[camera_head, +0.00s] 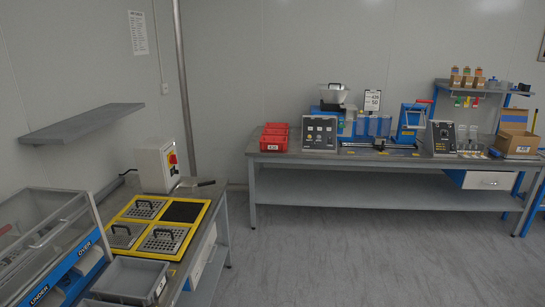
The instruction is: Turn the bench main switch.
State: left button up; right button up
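A red rotary knob (172,158) on a small yellow plate is on the face of a pale box (155,166). It looks like the bench main switch; its turned position is too small to tell. The box stands at the back of the left bench, against the wall, with a cable at its left side. Neither of my grippers is in view.
A yellow-framed panel (118,221) with several perforated plates lies before the box. A grey tray (133,277) and a clear-topped bin unit (38,240) are nearer. A wall shelf (82,122) juts out above. A long bench (380,165) stands behind, with open floor (330,257) before it.

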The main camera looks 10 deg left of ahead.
aim_at(173, 158)
jog(key=i+u, duration=0.1)
jog(key=i, duration=0.4)
jog(key=i+l+u, duration=0.1)
jog(key=i, duration=0.4)
jog(key=i+l+u, duration=0.1)
jog(key=i, duration=0.4)
jog(key=i+l+u, duration=0.1)
jog(key=i, duration=0.35)
